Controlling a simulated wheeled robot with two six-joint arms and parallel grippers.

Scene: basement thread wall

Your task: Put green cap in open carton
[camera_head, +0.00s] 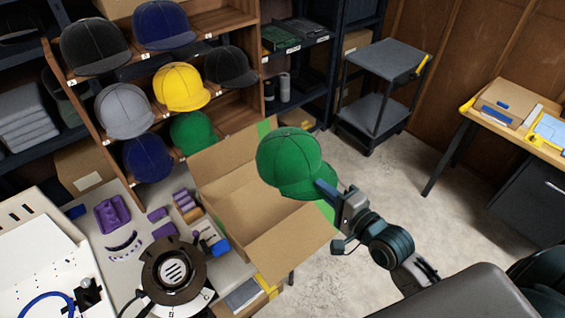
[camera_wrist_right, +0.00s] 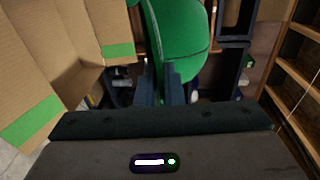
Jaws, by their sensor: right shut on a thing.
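A green cap (camera_head: 289,162) is held up in my right gripper (camera_head: 327,190), whose fingers are shut on its brim side. The cap hangs over the right part of an open cardboard carton (camera_head: 283,247), covering some of its far right edge. The carton's flaps stand open and the inside that shows looks empty. In the right wrist view the green cap (camera_wrist_right: 182,40) sits between the fingers (camera_wrist_right: 165,88), and the carton's flaps (camera_wrist_right: 30,75) with green tape are at the left. Another green cap (camera_head: 192,132) sits on the shelf behind the carton. My left gripper is not in view.
A wooden rack (camera_head: 224,22) with several caps, one yellow (camera_head: 181,87), stands behind the carton. A work table left of the carton bears purple parts (camera_head: 112,213) and a round brown device (camera_head: 172,270). A grey cart (camera_head: 385,75) stands at the back; the floor right of the carton is clear.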

